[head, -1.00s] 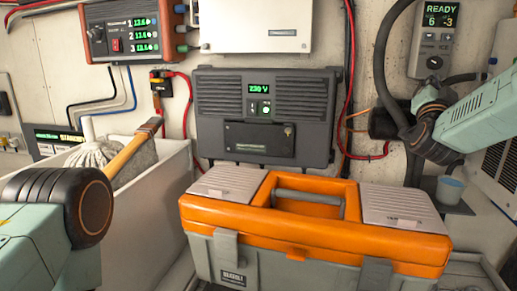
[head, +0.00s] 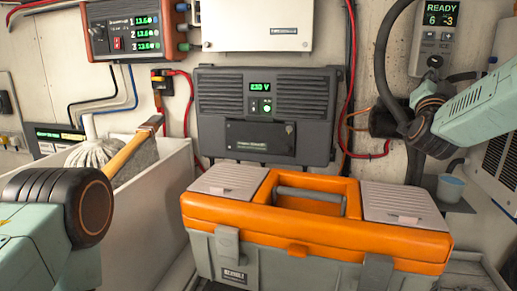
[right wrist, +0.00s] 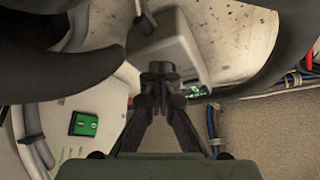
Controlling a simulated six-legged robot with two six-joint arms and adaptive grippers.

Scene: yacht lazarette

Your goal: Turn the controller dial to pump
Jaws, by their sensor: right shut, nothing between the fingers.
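The controller (head: 441,24) is a grey wall box at the upper right of the head view. Its green display reads READY with 6 and -3. A dark round dial (head: 434,61) sits low on its face; I cannot read its position. My right gripper (head: 431,76) is just below the dial, small and partly hidden by my wrist. In the right wrist view its fingers (right wrist: 159,73) are shut and empty, in front of a grey box (right wrist: 178,48) that looks like the controller. I cannot tell whether they touch it. My left arm shows at the left, but its gripper is out of view.
An orange and grey toolbox (head: 312,243) stands in the front middle. A dark 230 V unit (head: 212,118) hangs behind it. A black hose (head: 391,58) curves close to my right wrist.

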